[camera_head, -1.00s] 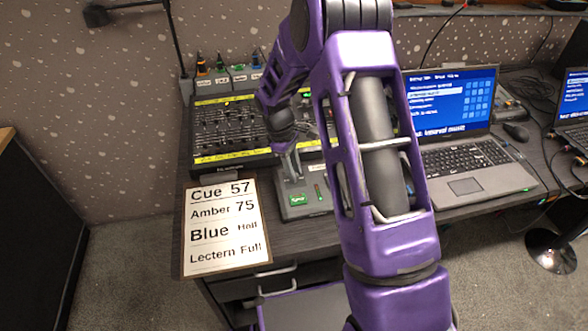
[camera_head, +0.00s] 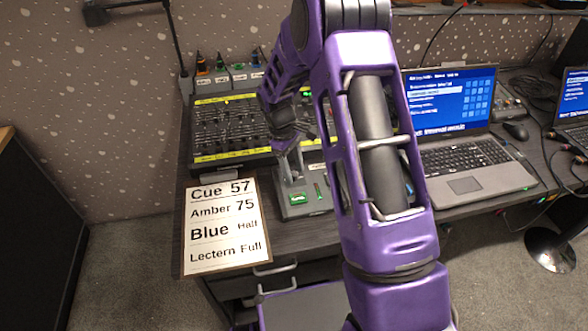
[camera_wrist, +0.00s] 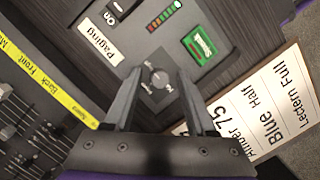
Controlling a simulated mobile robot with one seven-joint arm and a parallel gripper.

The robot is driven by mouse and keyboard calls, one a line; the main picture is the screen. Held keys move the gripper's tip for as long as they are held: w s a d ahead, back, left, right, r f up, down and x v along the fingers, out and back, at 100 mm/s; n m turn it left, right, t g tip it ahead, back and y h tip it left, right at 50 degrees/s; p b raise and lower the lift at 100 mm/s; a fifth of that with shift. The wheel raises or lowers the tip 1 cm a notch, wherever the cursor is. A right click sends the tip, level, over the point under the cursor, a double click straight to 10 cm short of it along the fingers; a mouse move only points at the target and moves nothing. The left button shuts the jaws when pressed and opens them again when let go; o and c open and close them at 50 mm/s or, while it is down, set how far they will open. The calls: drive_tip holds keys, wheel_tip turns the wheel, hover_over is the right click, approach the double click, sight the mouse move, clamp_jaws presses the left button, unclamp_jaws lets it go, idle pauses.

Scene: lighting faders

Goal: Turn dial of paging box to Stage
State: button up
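The paging box (camera_head: 303,208) is a grey unit at the desk's front edge, with a green display (camera_wrist: 199,52) and a white "Paging" label (camera_wrist: 94,47). Its round grey dial (camera_wrist: 160,78) sits on a dark plate with small markings too blurred to read. My gripper (camera_wrist: 159,84) is open above the box, one finger on each side of the dial. I cannot tell whether the fingers touch it. In the head view my gripper (camera_head: 290,172) points down over the left part of the box, and the dial is not clear there.
A fader console (camera_head: 225,130) with yellow strips stands behind and left of the box. A printed cue card (camera_head: 220,228) lies at the desk's front left. A rocker switch (camera_wrist: 112,12) and coloured level lights (camera_wrist: 164,17) are on the box. A laptop (camera_head: 455,155) stands right.

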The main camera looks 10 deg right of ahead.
drive_tip(key=p+v, duration=0.1)
drive_tip(key=v, duration=1.6)
drive_tip(key=shift+r+p, duration=0.25)
drive_tip(key=shift+p, duration=0.1)
